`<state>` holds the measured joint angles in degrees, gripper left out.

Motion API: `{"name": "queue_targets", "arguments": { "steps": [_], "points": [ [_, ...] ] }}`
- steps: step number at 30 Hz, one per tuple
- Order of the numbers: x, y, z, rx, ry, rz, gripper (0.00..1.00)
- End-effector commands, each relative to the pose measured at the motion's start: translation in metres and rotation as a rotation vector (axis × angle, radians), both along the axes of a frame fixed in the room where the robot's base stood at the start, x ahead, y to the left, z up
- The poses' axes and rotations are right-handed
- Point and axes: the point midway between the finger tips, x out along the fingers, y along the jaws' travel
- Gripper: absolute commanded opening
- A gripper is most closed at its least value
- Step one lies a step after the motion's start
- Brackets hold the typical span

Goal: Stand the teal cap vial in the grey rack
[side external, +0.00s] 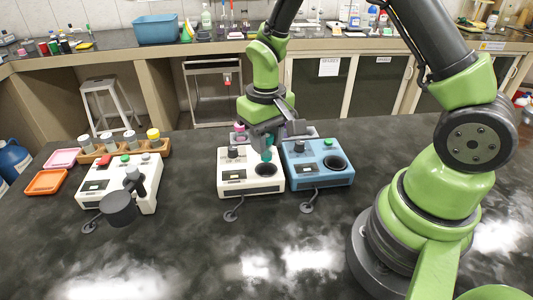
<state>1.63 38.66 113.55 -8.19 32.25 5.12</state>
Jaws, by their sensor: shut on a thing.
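My gripper (267,139) is shut on the teal cap vial (267,154). It holds the vial upright above or just in front of the round well of a white instrument; I cannot tell whether the vial's lower end is inside the well. A grey block that looks like the grey rack (304,131) shows partly behind my gripper, behind the two middle instruments. A pink-capped vial (239,127) stands at its left end. My gripper and the instruments hide most of the rack, so its free slots cannot be made out.
The white instrument (236,184) and a blue instrument (325,179) stand side by side. Another white instrument (95,193) stands left, before a wooden rack (95,157) of several vials. Pink (62,158) and orange (47,182) trays lie far left. The front bench is clear.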

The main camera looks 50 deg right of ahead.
Motion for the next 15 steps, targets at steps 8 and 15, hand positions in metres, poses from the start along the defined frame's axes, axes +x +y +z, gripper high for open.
{"name": "queue_targets", "arguments": {
  "steps": [8,15],
  "points": [
    [0.001,0.0,0.053,0.0,-0.008,0.0,0.16],
    [0.032,-0.023,0.051,-0.002,0.0,-0.059,0.16]
  ]
}}
